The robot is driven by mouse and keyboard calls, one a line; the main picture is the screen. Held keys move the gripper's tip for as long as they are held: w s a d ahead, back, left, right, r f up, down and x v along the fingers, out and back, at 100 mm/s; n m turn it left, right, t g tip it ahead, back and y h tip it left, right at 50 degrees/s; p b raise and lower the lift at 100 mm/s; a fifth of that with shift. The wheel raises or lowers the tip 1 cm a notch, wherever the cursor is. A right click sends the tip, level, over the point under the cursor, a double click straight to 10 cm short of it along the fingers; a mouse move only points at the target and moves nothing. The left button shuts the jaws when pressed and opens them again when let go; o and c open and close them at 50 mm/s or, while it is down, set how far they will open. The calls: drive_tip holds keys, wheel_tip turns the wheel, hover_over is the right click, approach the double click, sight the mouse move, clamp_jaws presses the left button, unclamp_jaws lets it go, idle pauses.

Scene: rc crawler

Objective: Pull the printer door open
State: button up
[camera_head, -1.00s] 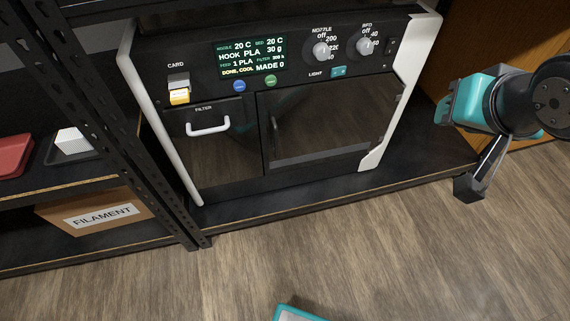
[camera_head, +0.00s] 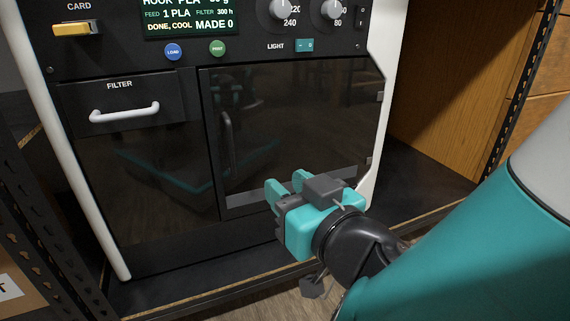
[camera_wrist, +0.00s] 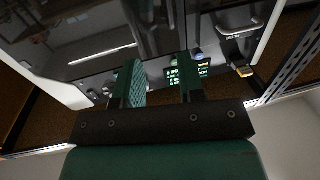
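The printer door (camera_head: 300,120) is a dark glassy panel on the printer's right half, and it looks closed. Its handle (camera_head: 228,140) is a dark upright bar near the door's left edge. My gripper (camera_head: 286,184) is in front of the lower part of the door, right of and below the handle. Its two teal fingers are apart with nothing between them. The wrist view also shows the gripper's spread fingers (camera_wrist: 159,80) with the dark printer front beyond; I cannot clearly pick out the door handle there.
The filter drawer with a white handle (camera_head: 124,113) is left of the door. Knobs (camera_head: 282,10), buttons (camera_head: 218,48) and the light switch (camera_head: 304,45) sit above. A black shelf post (camera_head: 520,90) stands at the right.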

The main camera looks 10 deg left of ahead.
drive_tip(key=p, duration=1.1)
approach(232, 149)
drive_tip(key=x, duration=0.5)
drive_tip(key=shift+y, duration=0.3)
drive_tip(key=x, duration=0.4)
drive_tip(key=shift+w+f, duration=0.15)
drive_tip(key=shift+w, duration=0.1)
drive_tip(key=shift+w+a, duration=0.35)
drive_tip(key=shift+a, duration=0.1)
clamp_jaws()
